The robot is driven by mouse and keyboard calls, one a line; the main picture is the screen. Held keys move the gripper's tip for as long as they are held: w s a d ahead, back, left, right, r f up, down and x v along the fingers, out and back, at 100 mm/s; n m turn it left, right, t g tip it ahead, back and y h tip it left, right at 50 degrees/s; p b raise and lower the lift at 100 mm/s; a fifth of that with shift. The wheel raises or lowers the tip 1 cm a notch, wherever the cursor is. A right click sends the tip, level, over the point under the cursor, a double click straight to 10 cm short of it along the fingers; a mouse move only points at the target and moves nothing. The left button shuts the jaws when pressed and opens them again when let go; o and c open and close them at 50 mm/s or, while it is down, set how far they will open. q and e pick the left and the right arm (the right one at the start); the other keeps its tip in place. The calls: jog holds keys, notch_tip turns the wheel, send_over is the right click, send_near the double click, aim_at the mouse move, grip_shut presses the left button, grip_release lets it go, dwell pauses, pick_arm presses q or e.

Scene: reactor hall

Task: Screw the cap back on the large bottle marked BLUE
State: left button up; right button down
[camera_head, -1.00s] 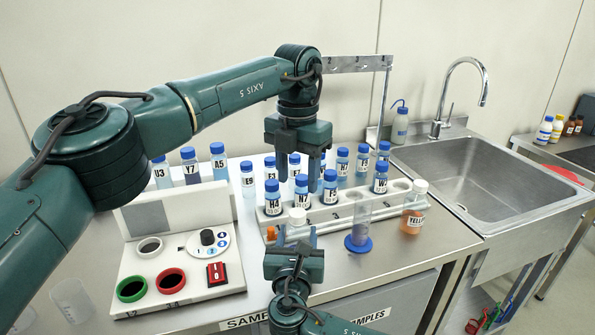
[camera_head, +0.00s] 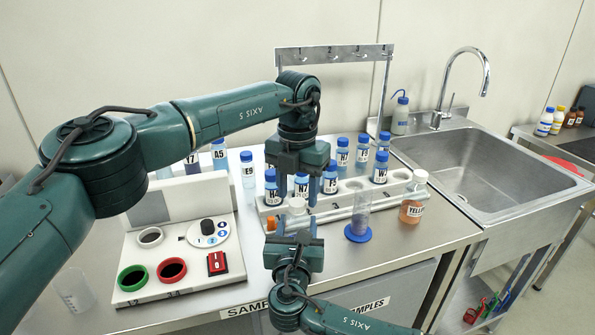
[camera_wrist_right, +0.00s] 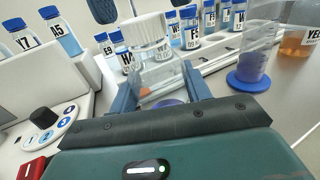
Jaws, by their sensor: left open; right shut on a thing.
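My right gripper (camera_head: 294,238) is shut on a clear bottle (camera_head: 297,222) at the front of the bench; the bottle stands upright between its fingers in the right wrist view (camera_wrist_right: 160,78). Its label is out of sight, so I cannot read BLUE. A white ribbed cap (camera_wrist_right: 150,30) sits at the bottle's top; it also shows in the head view (camera_head: 297,204). I cannot tell whether it is tight. My left gripper (camera_head: 297,190) is open, pointing down just above the cap, its fingers to either side.
A white rack (camera_head: 335,212) with several blue-capped vials stands close behind. To the right are a cylinder with a blue foot (camera_head: 358,235) and an orange YELLOW bottle (camera_head: 413,203). A white device (camera_head: 195,260) stands left, a sink (camera_head: 480,170) far right.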

pick_arm(q)
jog(key=shift+f, duration=0.85)
jog(key=shift+c, duration=0.2)
jog(key=c, duration=1)
jog(key=o, duration=1.2)
jog(key=shift+r, duration=0.15)
notch_tip(320, 180, up, 12)
